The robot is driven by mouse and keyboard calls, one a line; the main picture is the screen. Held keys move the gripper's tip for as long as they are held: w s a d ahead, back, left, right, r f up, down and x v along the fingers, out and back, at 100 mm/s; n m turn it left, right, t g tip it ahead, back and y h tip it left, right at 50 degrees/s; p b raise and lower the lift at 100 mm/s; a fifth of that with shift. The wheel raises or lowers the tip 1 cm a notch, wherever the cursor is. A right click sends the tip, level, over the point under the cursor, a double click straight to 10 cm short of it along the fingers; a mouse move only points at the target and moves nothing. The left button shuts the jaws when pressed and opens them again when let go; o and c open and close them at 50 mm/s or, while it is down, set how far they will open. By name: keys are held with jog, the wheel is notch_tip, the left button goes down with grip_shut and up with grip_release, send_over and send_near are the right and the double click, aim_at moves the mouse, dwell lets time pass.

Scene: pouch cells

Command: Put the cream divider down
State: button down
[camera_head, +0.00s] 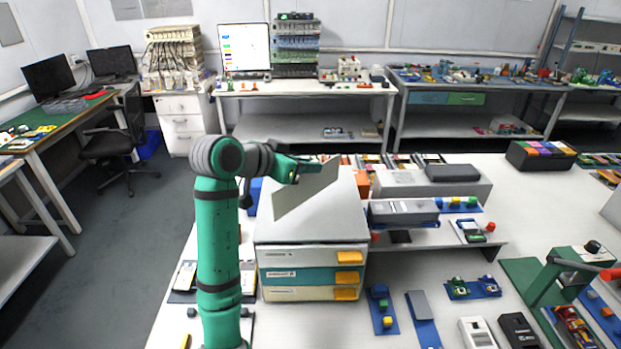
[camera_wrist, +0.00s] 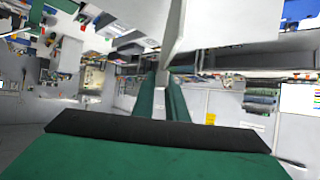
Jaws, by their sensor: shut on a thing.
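The cream divider (camera_head: 305,192) is a thin flat panel in the head view. It is held tilted above the top of the drawer cabinet (camera_head: 262,230). My gripper (camera_head: 300,170) is shut on its upper edge. The divider's lower corner is close to the cabinet top; I cannot tell whether it touches. In the wrist view the divider (camera_wrist: 215,25) shows as a pale panel at the top, between the green fingers of my gripper (camera_wrist: 162,85).
The cabinet has several drawers with orange handles (camera_head: 347,258). A grey shelf unit (camera_head: 430,190) with boxes stands to its right. Blue trays and small devices lie on the white table in front. A green press (camera_head: 560,280) stands at the right.

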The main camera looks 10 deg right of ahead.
aim_at(310, 178)
jog(key=shift+d+f, duration=0.2)
jog(key=shift+f, duration=0.05)
jog(key=shift+w+d+f, duration=0.1)
jog(key=shift+f, duration=0.8)
jog(key=shift+w+d+f, duration=0.1)
jog(key=shift+f, duration=0.8)
jog(key=c, duration=1.8)
grip_release()
jog(key=shift+f, duration=0.1)
jog(key=shift+o, duration=0.2)
